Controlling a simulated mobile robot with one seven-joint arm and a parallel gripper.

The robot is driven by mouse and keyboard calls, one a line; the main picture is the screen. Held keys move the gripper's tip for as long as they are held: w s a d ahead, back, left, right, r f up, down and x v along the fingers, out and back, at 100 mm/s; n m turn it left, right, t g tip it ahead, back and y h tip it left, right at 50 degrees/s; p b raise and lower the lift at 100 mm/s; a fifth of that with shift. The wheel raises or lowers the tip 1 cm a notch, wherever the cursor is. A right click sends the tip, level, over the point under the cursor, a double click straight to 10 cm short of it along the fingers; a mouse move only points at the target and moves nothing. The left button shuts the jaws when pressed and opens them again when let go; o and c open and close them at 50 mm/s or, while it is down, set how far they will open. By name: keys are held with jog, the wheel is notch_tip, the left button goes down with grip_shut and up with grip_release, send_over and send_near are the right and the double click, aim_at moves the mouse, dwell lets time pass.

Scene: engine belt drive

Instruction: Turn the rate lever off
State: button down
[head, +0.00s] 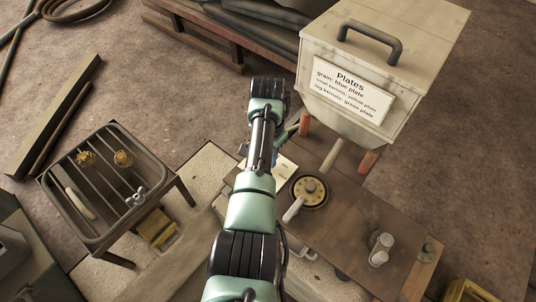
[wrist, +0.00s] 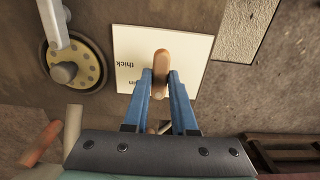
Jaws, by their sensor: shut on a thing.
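My gripper (wrist: 160,78) has its blue fingers on either side of a rounded orange-brown wooden handle (wrist: 161,62) and is shut on it. The handle stands over a pale card (wrist: 196,62) with printed words, one reading "thick". I cannot read enough of the card to tell whether this handle is the rate lever. In the head view my arm hides the handle, and the card (head: 285,169) shows only partly. A round yellow dial with a pale lever arm (head: 293,209) is on the brown bench; the dial also shows in the wrist view (wrist: 88,75).
A pale hopper box (head: 420,50) with a "Plates" sign stands above the bench (head: 355,220), with orange and pale rods below it. Grey knobs (head: 381,247) are at the bench's right. A barred metal frame (head: 85,215) stands at left.

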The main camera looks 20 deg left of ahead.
jog(key=c, duration=0.7)
grip_release()
jog(key=shift+r, duration=0.15)
notch_tip(320, 180, up, 13)
jog(key=shift+f+b, duration=0.1)
jog(key=shift+b, duration=0.45)
